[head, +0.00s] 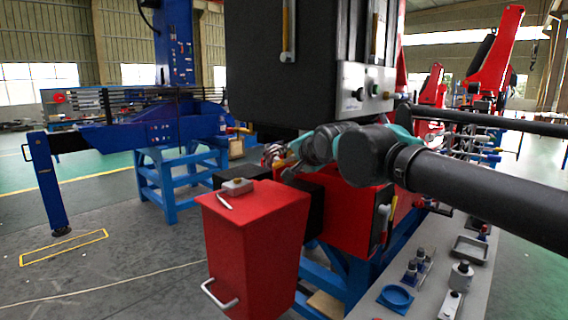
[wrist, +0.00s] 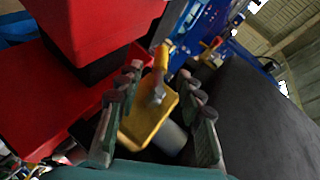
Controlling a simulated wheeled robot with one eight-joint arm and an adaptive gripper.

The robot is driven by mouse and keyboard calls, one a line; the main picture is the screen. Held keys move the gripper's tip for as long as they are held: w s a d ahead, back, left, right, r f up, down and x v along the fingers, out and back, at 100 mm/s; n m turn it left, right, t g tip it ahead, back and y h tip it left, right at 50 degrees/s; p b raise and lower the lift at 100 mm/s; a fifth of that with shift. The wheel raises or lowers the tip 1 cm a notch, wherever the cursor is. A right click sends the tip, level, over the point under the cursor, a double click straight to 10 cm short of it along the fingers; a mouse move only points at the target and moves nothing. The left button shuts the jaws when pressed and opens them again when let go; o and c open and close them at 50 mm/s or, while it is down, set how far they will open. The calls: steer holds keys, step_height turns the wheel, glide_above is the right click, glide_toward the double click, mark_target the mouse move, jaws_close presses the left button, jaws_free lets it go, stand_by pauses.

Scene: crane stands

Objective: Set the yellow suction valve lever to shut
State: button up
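The yellow suction valve lever (wrist: 149,116) is in the middle of the wrist view. It has a wide flat yellow part with a grey bolt on it, and a narrower arm running up and away. My gripper (wrist: 158,82) is open, with one dark, padded finger on each side of the lever. The left finger looks close to the lever's edge; I cannot tell whether it touches. A gap shows on the right side. In the head view my gripper (head: 282,162) is small, beside the black box, and partly hidden by my wrist. A bit of yellow shows there, too small to make out.
A large black box (head: 275,95) hangs just above my gripper. A red tank (head: 255,245) with a grey handle stands below it to the left. A grey bench (head: 425,280) with several small parts is at the lower right. Open floor lies left.

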steer(key=v, duration=0.7)
